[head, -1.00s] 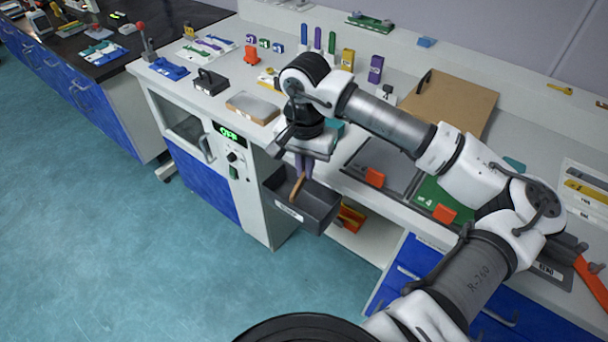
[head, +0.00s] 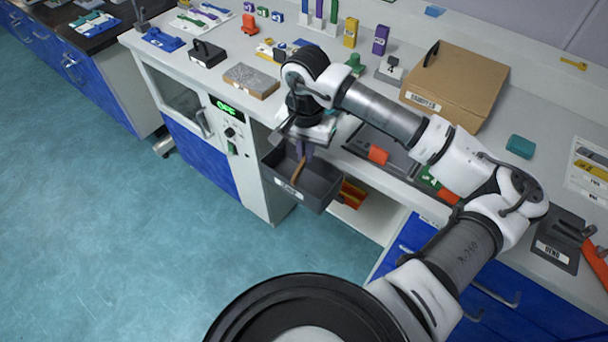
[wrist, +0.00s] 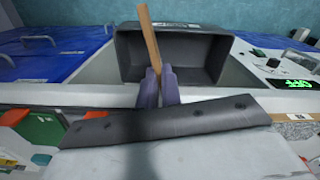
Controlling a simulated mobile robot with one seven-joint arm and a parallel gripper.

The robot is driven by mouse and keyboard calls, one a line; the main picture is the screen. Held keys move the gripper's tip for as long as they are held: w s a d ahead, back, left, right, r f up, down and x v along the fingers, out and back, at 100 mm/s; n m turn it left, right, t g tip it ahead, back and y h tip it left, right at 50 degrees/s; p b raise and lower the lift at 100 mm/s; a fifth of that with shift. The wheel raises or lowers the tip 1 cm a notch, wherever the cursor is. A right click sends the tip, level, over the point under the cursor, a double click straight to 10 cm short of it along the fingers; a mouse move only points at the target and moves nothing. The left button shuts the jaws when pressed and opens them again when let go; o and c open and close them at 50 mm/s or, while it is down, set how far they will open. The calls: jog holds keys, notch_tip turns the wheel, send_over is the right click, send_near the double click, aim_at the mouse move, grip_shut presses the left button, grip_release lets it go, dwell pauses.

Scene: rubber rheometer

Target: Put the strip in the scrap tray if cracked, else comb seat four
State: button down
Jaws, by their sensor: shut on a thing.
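My gripper (head: 304,150) points down, its purple-grey fingers (wrist: 158,88) shut on a thin brown strip (wrist: 149,38). The strip (head: 299,172) hangs tilted below the fingers, at the mouth of the dark scrap tray (head: 318,203) in the head view. I cannot tell whether it touches the tray. In the wrist view the strip crosses in front of the left side of the open tray (wrist: 205,58). The visible face of the strip looks plain; it is too small to tell whether it is cracked. I cannot make out comb seat four.
The tray juts from the bench front, beside the cabinet with a green display (head: 226,107). A grey slab (head: 251,81), a cardboard box (head: 455,85) and a dark plate with an orange tab (head: 378,154) are on the bench. Open floor (head: 110,220) lies at left.

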jog(key=c, duration=1.5)
grip_release()
notch_tip(320, 180, up, 14)
jog(key=b, duration=0.3)
jog(key=shift+f, duration=0.1)
